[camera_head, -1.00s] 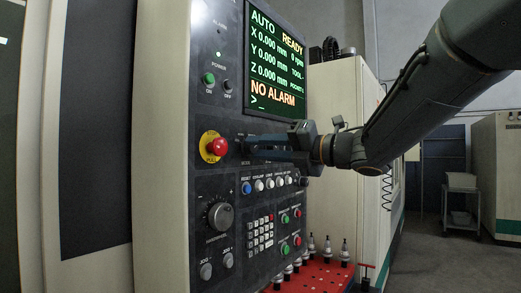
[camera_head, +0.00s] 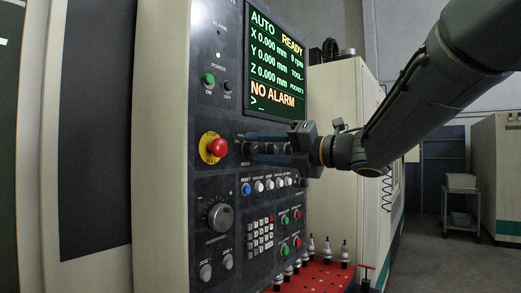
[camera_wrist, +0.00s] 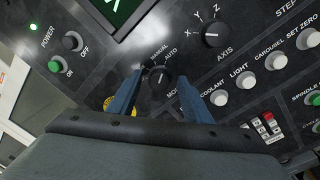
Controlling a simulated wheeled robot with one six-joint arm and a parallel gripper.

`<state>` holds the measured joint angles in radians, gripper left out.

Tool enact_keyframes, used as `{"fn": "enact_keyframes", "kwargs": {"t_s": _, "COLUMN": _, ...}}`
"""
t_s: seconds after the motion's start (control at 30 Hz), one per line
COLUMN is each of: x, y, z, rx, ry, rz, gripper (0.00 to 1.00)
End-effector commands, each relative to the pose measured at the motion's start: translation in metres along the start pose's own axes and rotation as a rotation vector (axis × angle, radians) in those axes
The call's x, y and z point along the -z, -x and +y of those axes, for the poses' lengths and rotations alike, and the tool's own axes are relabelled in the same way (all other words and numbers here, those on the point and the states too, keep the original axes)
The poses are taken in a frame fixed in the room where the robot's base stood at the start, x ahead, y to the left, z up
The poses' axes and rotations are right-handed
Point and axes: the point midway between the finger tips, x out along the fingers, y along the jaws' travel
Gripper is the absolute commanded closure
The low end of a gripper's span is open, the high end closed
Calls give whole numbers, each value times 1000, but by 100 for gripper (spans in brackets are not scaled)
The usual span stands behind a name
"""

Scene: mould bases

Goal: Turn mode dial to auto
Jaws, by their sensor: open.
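The mode dial (camera_wrist: 158,77) is a round black knob with a light pointer mark, on the dark control panel. MANUAL and AUTO are printed above it, and the pointer appears turned towards AUTO. It also shows in the head view (camera_head: 246,148) as a small dark knob right of the red emergency button. My gripper (camera_wrist: 161,78) is open, with one blue finger on each side of the dial in the wrist view. I see no clear contact with it. In the head view my gripper (camera_head: 252,147) reaches in from the right. The screen (camera_head: 277,60) reads AUTO and READY.
The red emergency button (camera_head: 214,147) sits just left of the dial. The axis knob (camera_wrist: 213,33) and a row of white push buttons (camera_wrist: 246,80) are close to the fingers. A red rack (camera_head: 318,277) with several tool holders stands below.

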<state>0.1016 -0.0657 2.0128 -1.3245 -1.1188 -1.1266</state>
Motion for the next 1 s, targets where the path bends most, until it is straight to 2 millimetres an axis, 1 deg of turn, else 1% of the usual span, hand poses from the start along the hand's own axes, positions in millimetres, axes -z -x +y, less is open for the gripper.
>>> {"fn": "enact_keyframes", "kwargs": {"t_s": 0.07, "x": 0, "y": 4, "z": 0, "rx": 0, "ry": 1, "rz": -1, "gripper": 55}}
{"fn": "enact_keyframes", "kwargs": {"t_s": 0.17, "x": -1, "y": 15, "z": -1, "rx": 0, "ry": 3, "rz": -4, "gripper": 55}}
{"fn": "enact_keyframes", "kwargs": {"t_s": 0.4, "x": 0, "y": 54, "z": -2, "rx": 3, "ry": 2, "rz": -4, "gripper": 55}}
{"fn": "enact_keyframes", "kwargs": {"t_s": 0.53, "x": 0, "y": 69, "z": -2, "rx": 2, "ry": 1, "rz": -3, "gripper": 55}}
{"fn": "enact_keyframes", "kwargs": {"t_s": 0.7, "x": 0, "y": 78, "z": -1, "rx": 1, "ry": 0, "rz": -1, "gripper": 55}}
{"fn": "enact_keyframes", "kwargs": {"t_s": 1.0, "x": 0, "y": 78, "z": 0, "rx": 0, "ry": 0, "rz": 0, "gripper": 55}}
